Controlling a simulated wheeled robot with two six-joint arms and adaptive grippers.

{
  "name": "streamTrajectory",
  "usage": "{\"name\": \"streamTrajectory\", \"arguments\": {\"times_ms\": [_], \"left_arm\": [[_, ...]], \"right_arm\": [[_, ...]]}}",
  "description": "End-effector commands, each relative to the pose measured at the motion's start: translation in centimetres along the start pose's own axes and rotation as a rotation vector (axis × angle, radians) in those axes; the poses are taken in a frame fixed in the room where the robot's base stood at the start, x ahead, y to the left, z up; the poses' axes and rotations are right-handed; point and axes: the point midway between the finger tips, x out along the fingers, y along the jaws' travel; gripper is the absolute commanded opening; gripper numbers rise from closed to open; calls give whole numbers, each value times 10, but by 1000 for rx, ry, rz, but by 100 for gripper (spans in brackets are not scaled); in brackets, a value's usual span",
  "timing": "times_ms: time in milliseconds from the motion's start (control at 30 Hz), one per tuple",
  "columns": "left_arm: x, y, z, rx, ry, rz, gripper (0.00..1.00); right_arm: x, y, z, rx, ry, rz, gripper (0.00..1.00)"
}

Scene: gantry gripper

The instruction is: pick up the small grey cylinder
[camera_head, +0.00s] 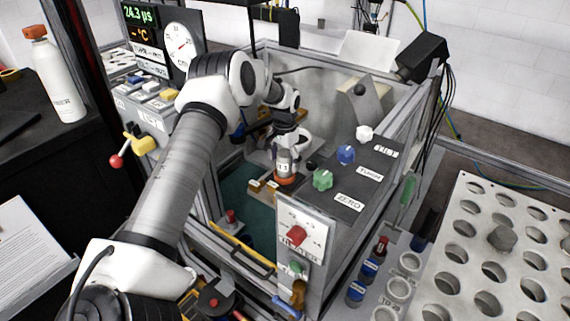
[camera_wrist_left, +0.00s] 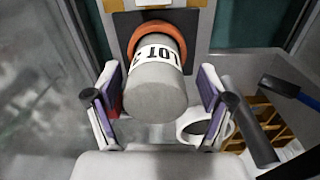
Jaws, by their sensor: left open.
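The small grey cylinder (camera_head: 284,160) stands inside the framed enclosure, with a white label around it and an orange ring (camera_head: 286,180) at its base. In the left wrist view the grey cylinder (camera_wrist_left: 155,92) shows its flat end towards the camera, its label reading "LOT", and the orange ring (camera_wrist_left: 150,28) behind it. My left gripper (camera_head: 288,143) is at the cylinder's upper end. In the left wrist view my left gripper (camera_wrist_left: 158,88) is open, its pads on either side of the cylinder with a gap at each side. My right gripper is not in view.
The enclosure's metal walls and a sloped control panel (camera_head: 345,200) with knobs stand close by. A white ring-shaped part (camera_wrist_left: 204,127) and a wooden divided box (camera_wrist_left: 262,122) lie near the gripper. A perforated plate (camera_head: 470,290) is at the right.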

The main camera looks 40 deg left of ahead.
Motion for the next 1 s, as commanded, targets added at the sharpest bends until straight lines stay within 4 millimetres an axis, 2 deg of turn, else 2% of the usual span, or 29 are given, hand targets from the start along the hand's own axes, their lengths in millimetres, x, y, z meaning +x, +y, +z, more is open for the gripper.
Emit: {"name": "streamTrajectory", "arguments": {"times_ms": [100,133,200,300,767,1000], "left_arm": [[0,0,0,1,1,0,81],[0,0,0,1,1,0,77],[-1,0,0,1,1,0,53],[-1,0,0,1,1,0,21],[-5,0,-1,1,2,0,21],[-37,1,1,0,3,1,21]], "right_arm": [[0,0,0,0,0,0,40],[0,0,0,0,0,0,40],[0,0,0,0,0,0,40],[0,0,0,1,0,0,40],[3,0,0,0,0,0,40],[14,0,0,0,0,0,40]]}}
